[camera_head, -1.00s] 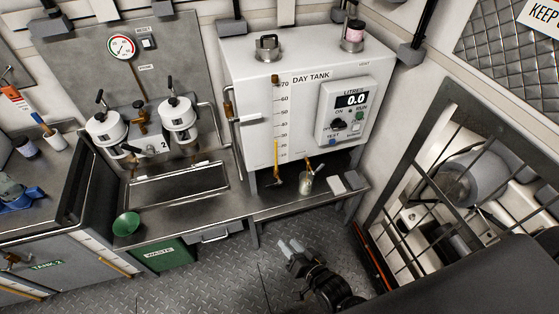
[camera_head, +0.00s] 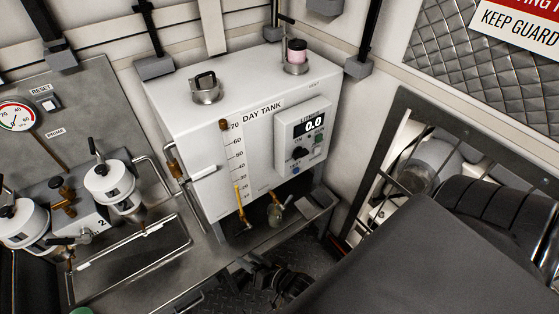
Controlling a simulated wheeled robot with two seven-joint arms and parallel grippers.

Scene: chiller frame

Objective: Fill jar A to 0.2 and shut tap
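The white day tank (camera_head: 195,130) stands in the middle, with a level gauge on its front and a litre panel (camera_head: 302,140) whose display reads 0.0. A small brass tap (camera_head: 285,199) sits low on the tank front. My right gripper (camera_head: 256,272) is low in front of the ledge, below and apart from the jar. It is dark and small, so its fingers are unclear. My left gripper is not in view.
A barred guard frame (camera_head: 385,150) stands at the right. A large dark surface (camera_head: 400,250) covers the lower right. A strip of floor shows below the ledge.

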